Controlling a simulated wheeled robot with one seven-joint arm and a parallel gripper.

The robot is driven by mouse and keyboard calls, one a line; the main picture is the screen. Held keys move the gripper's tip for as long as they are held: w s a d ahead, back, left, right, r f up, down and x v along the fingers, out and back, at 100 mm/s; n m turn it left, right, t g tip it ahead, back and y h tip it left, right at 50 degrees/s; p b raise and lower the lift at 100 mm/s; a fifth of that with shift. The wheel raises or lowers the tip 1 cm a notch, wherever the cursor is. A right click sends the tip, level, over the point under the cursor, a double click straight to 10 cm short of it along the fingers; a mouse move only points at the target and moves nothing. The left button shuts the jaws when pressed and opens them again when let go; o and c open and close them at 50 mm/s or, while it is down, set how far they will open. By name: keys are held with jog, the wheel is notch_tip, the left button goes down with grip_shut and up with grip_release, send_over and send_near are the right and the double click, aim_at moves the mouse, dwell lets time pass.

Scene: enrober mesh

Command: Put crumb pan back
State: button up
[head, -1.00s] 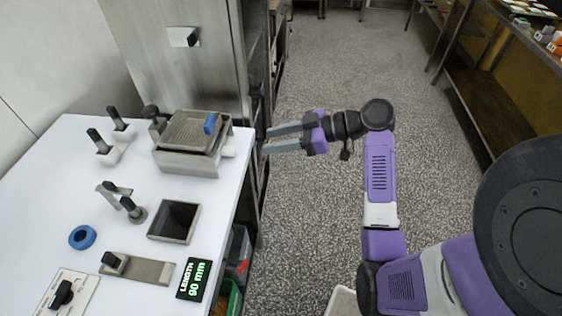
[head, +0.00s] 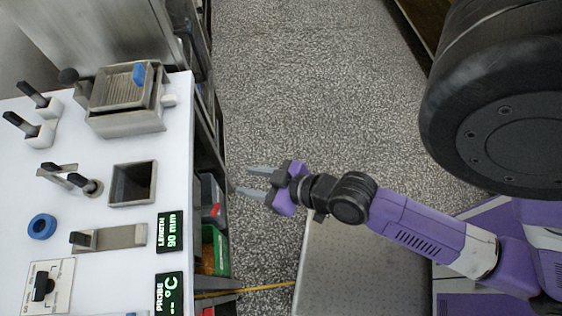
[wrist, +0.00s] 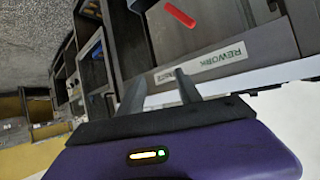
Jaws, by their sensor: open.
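A square steel box with a wire mesh top and blue clip (head: 126,98) stands at the back of the white table. A white knob (head: 168,100) sticks out of its right side; I cannot tell whether this belongs to the crumb pan. An open, dark square steel pan (head: 133,184) is on the table nearer the front; I cannot tell for sure whether this is the crumb pan. My gripper (head: 257,181) is open and empty, beyond the table's right edge. Its fingers show in the wrist view (wrist: 160,92), beside a grey surface labelled REWORK (wrist: 203,66).
The white table (head: 60,190) also bears black-handled tools, a blue ring (head: 42,226), a dial panel (head: 45,287) and LENGTH and PROBE displays. Bins (head: 214,250) sit on shelves below its right edge.

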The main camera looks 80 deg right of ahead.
jog(key=s+a+r+n+t+y, duration=0.1)
jog(key=s+a+r, duration=0.2)
jog(key=r, duration=0.3)
jog(key=s+a+r+n+t+y, duration=0.1)
jog(key=s+a+r+t, duration=0.1)
jog(key=s+r, duration=0.3)
jog(key=shift+a+r+n, duration=0.3)
jog(key=shift+a+r, duration=0.05)
jog(key=shift+a, duration=0.5)
